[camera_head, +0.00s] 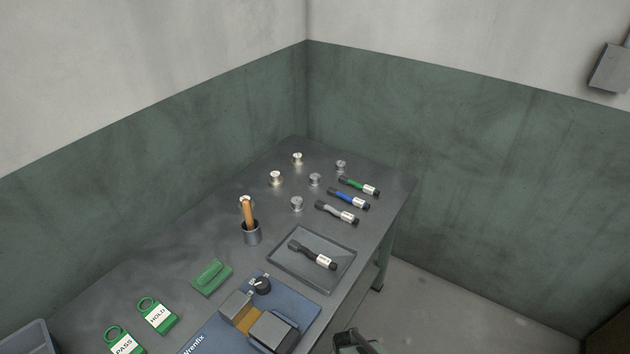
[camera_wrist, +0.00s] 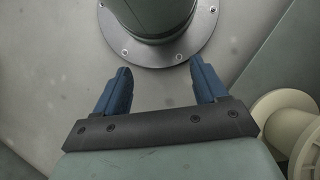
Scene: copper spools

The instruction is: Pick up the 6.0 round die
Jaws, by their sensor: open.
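No die label is readable, so I cannot tell which thing is the 6.0 round die. Several labelled tools with dark ends lie on the table (camera_head: 190,240) in the head view: a green-banded one (camera_head: 358,186), a blue-banded one (camera_head: 348,198) and a grey one (camera_head: 337,212) in a row. A black one (camera_head: 312,254) with a white label lies in a shallow grey tray (camera_head: 285,279). My gripper (camera_wrist: 160,68) shows in the wrist view with its two blue fingers apart and nothing between them. It is away from the tabletop things.
Several small metal spools (camera_head: 275,178) stand at the table's back. A cup (camera_head: 251,233) holds an orange-brown handle. A blue base (camera_head: 218,330) with blocks, a green holder (camera_head: 211,277) and green HOLD (camera_head: 157,315) and PASS (camera_head: 122,341) tags are nearer. A cream spool (camera_wrist: 285,130) shows beside my gripper.

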